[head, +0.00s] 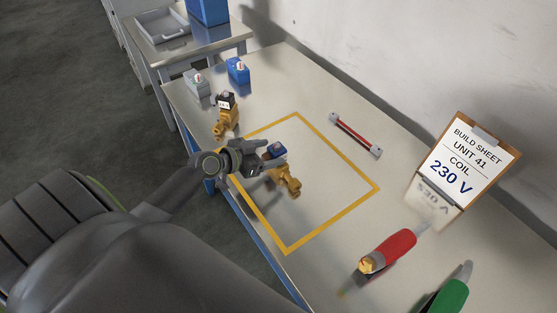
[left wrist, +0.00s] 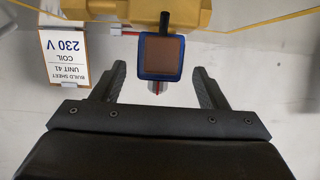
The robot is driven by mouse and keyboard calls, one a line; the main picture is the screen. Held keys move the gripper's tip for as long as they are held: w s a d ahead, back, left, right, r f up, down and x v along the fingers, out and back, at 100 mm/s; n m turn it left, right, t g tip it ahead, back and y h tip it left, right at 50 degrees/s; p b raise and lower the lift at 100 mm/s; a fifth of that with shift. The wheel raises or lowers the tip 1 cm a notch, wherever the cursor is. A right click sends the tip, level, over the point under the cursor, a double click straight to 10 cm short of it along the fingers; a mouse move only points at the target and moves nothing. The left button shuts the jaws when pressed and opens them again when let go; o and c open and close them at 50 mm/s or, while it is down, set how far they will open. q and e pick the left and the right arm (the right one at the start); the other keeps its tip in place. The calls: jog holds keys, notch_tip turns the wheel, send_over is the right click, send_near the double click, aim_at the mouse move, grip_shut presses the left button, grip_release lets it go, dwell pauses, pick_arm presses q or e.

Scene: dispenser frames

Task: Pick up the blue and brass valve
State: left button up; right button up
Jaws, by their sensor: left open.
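The blue and brass valve lies inside the yellow outlined square, with its brass body (head: 287,181) toward the front and its blue coil (head: 278,151) beside my left gripper (head: 262,156). In the left wrist view the blue coil (left wrist: 161,56) shows end-on between the two open fingers of my left gripper (left wrist: 158,76), with gaps on both sides. The brass body (left wrist: 150,10) is beyond it at the top of that view. The gripper hides part of the valve in the head view. My right gripper is not in view.
A second brass valve with a black coil (head: 226,107) stands left of the square. Blue (head: 238,71) and grey (head: 197,83) boxes stand behind it. A red-handled tool (head: 390,250), a green-handled tool (head: 445,298), a red bar (head: 355,134) and a build sheet (head: 466,160) are to the right.

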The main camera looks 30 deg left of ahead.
pick_arm(q)
jog(key=shift+p+x, duration=0.4)
jog(key=shift+x, duration=1.35)
jog(key=shift+d, duration=0.1)
jog(key=shift+r, duration=0.1)
grip_shut()
